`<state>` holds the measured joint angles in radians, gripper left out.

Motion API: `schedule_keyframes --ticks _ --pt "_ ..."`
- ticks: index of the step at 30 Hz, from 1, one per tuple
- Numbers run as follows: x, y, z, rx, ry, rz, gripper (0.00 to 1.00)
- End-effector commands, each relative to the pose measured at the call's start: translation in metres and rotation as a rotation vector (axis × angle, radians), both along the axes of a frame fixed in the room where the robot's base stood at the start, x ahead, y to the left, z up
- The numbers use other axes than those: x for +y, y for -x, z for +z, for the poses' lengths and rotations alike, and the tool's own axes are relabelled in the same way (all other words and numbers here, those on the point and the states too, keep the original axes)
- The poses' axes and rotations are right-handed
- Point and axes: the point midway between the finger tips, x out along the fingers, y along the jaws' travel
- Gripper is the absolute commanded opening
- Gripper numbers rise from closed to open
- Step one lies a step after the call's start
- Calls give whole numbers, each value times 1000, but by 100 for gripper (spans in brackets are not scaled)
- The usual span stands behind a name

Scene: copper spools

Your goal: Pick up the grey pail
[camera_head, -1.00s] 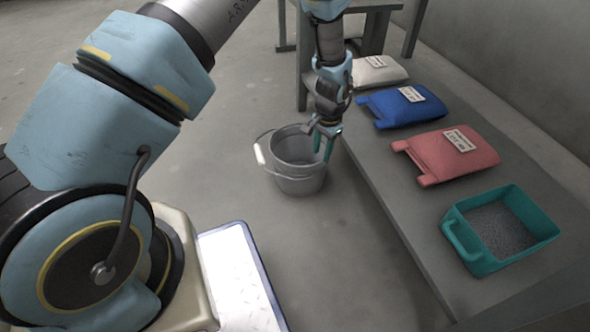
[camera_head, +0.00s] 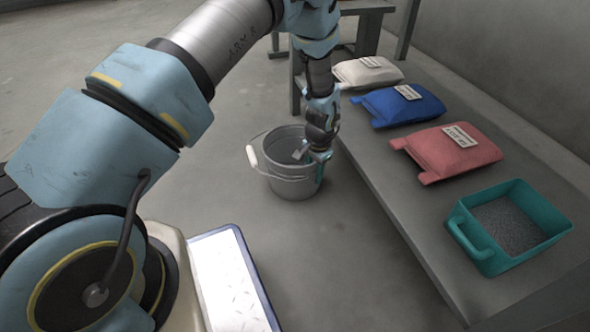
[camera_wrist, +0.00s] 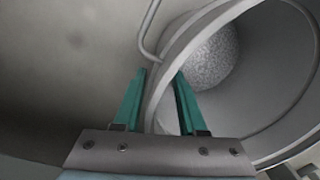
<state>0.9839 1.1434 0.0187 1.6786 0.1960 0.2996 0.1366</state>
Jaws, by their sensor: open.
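The grey pail (camera_head: 293,187) stands upright on the floor beside the low bench, its wire handle with a white grip (camera_head: 252,156) hanging at its left side. My gripper (camera_head: 316,168) is at the pail's right rim, pointing down. In the wrist view, the open teal fingers (camera_wrist: 158,85) lie one on each side of the pail's wall (camera_wrist: 163,98), one outside and one inside. Grey granular material (camera_wrist: 208,58) shows inside the pail. Whether either finger touches the wall I cannot tell.
On the bench (camera_head: 400,215) to the right lie a white bag (camera_head: 362,73), a blue bag (camera_head: 400,107) and a red bag (camera_head: 450,152). A teal tray (camera_head: 480,262) with grey granules stands nearer. The floor left of the pail is clear.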

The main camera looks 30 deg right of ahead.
Motion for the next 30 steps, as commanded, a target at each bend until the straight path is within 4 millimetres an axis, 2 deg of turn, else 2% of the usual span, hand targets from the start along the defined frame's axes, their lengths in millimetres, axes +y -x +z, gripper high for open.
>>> schedule_keyframes --ticks 2,12,30 --pt "0 0 0 0 0 0 37" --pt "0 0 0 0 0 0 0" --pt "0 0 0 0 -1 0 0"
